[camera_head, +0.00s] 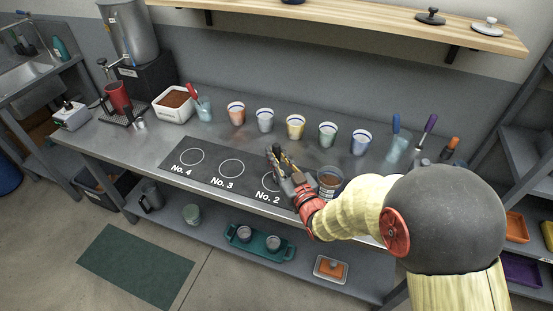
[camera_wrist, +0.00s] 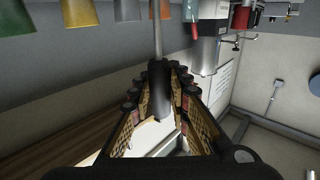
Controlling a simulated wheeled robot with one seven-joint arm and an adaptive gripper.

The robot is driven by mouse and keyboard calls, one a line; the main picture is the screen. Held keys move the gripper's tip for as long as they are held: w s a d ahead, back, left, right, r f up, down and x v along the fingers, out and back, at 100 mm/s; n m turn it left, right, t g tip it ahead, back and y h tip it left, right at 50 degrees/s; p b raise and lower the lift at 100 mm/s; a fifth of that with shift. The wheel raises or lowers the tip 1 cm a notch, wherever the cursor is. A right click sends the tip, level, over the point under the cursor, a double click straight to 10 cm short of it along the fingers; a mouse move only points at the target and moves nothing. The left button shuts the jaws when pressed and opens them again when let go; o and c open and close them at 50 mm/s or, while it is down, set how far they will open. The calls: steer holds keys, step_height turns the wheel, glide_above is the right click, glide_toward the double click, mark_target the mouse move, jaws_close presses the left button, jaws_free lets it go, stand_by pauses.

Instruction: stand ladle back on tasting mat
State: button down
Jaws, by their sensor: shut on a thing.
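The tasting mat (camera_head: 210,173) is a dark panel on the counter with white rings marked No. 4, No. 3 and No. 2. My gripper (camera_head: 281,160) is over the right part of the mat, near the No. 2 ring. In the wrist view my gripper (camera_wrist: 160,105) is shut on the ladle's black handle (camera_wrist: 160,90), with its thin metal shaft (camera_wrist: 157,35) running out beyond the fingers. The ladle's bowl end is not clearly visible. In the head view my fingers and wrist hide most of the ladle.
A cup of brown contents (camera_head: 329,181) stands close right of my gripper. Several coloured cups stand in a row behind, including a yellow one (camera_head: 296,127). A white bin of brown grounds (camera_head: 174,104) is at left. The mat's left half is clear.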

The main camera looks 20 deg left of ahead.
steer(key=shift+r, duration=0.1)
steer(key=c, duration=2.2)
jaws_free()
steer(key=shift+f, duration=0.25)
steer(key=o, duration=0.4)
steer(key=shift+o, duration=0.6)
steer(key=shift+r, duration=0.2)
steer(key=p+v, duration=0.3)
steer(key=v, duration=0.9)
steer(key=shift+w+r, duration=0.15)
